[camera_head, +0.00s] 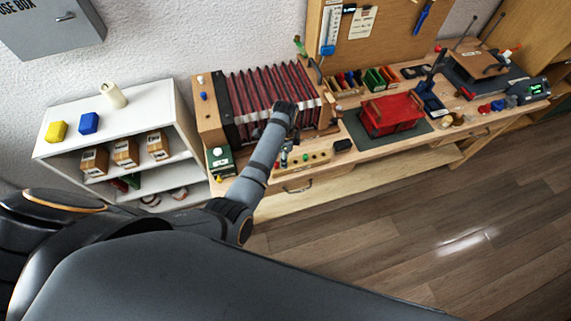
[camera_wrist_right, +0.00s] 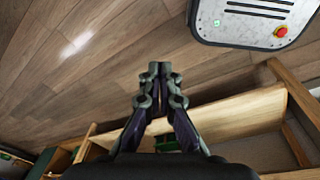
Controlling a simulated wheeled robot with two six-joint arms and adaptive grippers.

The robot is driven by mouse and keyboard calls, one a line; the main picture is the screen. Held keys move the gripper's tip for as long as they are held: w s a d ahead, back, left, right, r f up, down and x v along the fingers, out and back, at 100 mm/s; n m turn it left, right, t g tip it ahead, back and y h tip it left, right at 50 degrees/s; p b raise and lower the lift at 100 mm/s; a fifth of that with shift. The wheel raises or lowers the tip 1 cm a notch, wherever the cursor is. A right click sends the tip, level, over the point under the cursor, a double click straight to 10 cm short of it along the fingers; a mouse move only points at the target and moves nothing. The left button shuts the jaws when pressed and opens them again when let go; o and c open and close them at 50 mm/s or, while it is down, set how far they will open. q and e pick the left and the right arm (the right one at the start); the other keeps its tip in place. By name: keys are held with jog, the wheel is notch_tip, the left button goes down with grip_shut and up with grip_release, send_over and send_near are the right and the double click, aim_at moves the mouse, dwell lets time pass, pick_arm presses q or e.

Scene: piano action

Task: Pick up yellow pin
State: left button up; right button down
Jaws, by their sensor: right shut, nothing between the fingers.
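A yellow pin cannot be clearly made out in either view. A wooden strip (camera_head: 316,158) with small coloured pegs lies at the front edge of the bench, and its pegs are too small to tell apart surely. My left arm reaches from the left over the bench, and its wrist end is in front of the red bellows. My left gripper (camera_head: 286,152) seems to hang near the left end of that strip, its fingers too small to read. My right gripper (camera_wrist_right: 157,72) is shut and empty in the right wrist view, above the wooden floor, touching nothing.
The bench (camera_head: 345,158) carries red bellows (camera_head: 260,95), a red box (camera_head: 390,114) on a green mat and several tools. A white shelf (camera_head: 120,128) with a yellow block (camera_head: 56,131) and a blue block (camera_head: 89,123) stands left. The floor (camera_head: 400,230) is clear.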

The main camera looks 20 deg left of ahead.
pick_arm(q)
jog(key=f+b, duration=0.1)
jog(key=f, duration=0.1)
jog(key=w+f+b, duration=0.1)
jog(key=f, duration=0.1)
jog(key=shift+b, duration=0.4)
jog(key=shift+w+d, duration=0.15)
jog(key=shift+w, duration=0.05)
jog(key=shift+s+r, duration=0.1)
jog(key=shift+s, duration=0.1)
jog(key=shift+c, duration=0.8)
jog(key=shift+s, duration=0.1)
jog(key=c, duration=0.7)
jog(key=shift+c, duration=0.4)
pick_arm(e)
jog(key=f, duration=0.1)
jog(key=w+f, duration=0.1)
jog(key=f, duration=0.2)
jog(key=shift+w+d+f, duration=0.15)
jog(key=shift+d+f, duration=0.1)
jog(key=shift+w, duration=0.1)
